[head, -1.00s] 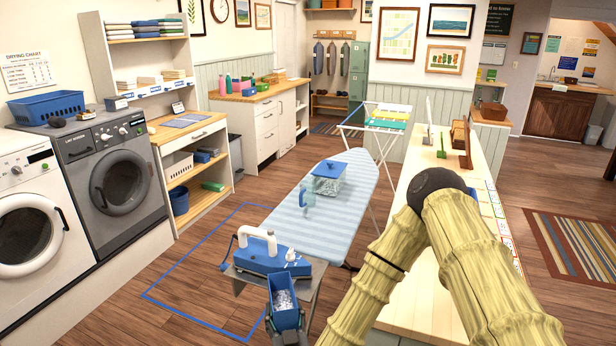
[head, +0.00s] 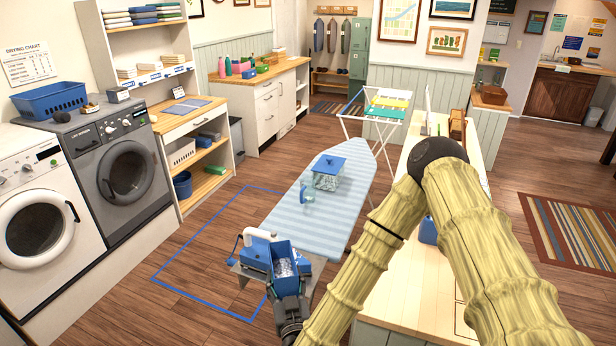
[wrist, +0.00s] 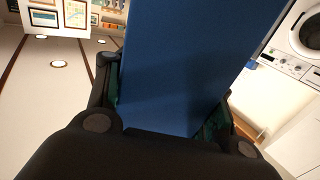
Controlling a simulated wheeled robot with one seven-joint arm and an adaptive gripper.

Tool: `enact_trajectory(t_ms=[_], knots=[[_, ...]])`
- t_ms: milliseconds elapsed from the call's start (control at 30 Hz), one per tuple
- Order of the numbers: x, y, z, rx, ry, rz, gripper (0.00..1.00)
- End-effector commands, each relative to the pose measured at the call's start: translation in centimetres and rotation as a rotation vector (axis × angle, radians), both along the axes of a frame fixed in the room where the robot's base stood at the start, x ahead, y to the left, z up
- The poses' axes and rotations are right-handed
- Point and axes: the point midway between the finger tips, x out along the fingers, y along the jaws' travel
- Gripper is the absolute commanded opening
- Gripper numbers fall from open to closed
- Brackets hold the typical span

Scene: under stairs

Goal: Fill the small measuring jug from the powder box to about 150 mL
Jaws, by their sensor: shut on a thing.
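My gripper (head: 288,302) is shut on the open blue powder box (head: 284,278). Whitish contents show inside its mouth. The box also fills the middle of the wrist view (wrist: 185,75), between my dark fingers. In the head view the box appears in front of the near end of the ironing board. A small clear jug (head: 308,197) with a bluish handle appears on the ironing board (head: 283,217), beyond the box and apart from it. Its fill level is too small to read.
A clear container with a blue lid (head: 328,175) stands on the board just beyond the jug. A blue and white appliance (head: 257,250) is beside the powder box at the board's near end. A long wooden counter (head: 395,285) runs along the right. Floor is open on the left.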

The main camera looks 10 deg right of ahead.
Motion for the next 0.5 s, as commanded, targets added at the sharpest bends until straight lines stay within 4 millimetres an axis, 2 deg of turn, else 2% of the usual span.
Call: enact_trajectory(t_ms=[33,500], knots=[[0.0,0.2,0.4,0.000,0.000,0.003,0.00],[-0.5,1.1,-0.6,0.005,0.023,0.020,0.00]])
